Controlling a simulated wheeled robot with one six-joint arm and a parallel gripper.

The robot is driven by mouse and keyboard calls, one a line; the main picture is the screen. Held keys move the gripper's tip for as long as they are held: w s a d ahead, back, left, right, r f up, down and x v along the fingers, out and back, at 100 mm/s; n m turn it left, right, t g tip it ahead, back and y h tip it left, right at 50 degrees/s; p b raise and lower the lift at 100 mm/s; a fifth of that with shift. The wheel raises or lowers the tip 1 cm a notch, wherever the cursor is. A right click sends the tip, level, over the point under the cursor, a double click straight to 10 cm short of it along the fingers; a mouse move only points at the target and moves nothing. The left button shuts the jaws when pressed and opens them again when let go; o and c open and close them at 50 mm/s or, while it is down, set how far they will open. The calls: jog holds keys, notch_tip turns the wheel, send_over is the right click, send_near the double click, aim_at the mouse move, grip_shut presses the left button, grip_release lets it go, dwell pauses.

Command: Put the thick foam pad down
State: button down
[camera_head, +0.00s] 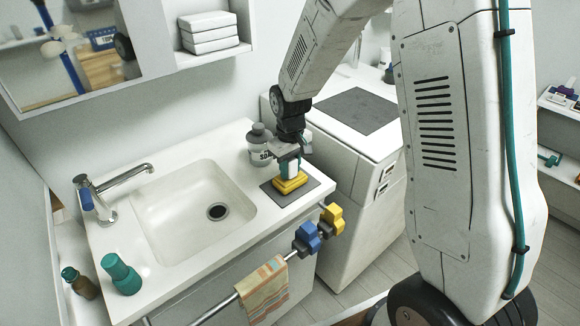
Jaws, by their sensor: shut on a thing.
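The thick foam pad (290,185) is yellow and sits right under my gripper (288,172), over a dark grey mat (313,187) on the counter to the right of the sink. My gripper points down and is shut on the pad. The pad looks level and very close to the mat; I cannot tell whether it touches. The fingertips are small in this view and partly hidden.
A grey-lidded bottle (260,147) stands just behind the mat. The sink (190,210) with its tap (110,190) is left. A front rail holds a striped towel (264,290) and blue and yellow knobs (331,220). A white appliance (350,150) stands right.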

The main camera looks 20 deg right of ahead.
jog(key=c, duration=1.1)
grip_release()
jog(key=shift+f, duration=0.15)
jog(key=shift+o, duration=0.2)
notch_tip(320, 180, up, 12)
jog(key=shift+f, duration=0.1)
jog(key=shift+s+r, duration=0.15)
jog(key=shift+r, duration=0.35)
jog(key=s+d+r+m, duration=0.1)
jog(key=s+r, duration=0.2)
jog(key=s, duration=0.7)
jog(key=s+d+r+m, duration=0.1)
jog(key=s+r, duration=0.2)
jog(key=s, duration=0.7)
jog(key=s+d+r+m+t, duration=0.1)
jog(key=s+r, duration=0.3)
jog(key=s, duration=0.6)
jog(key=shift+m, duration=0.3)
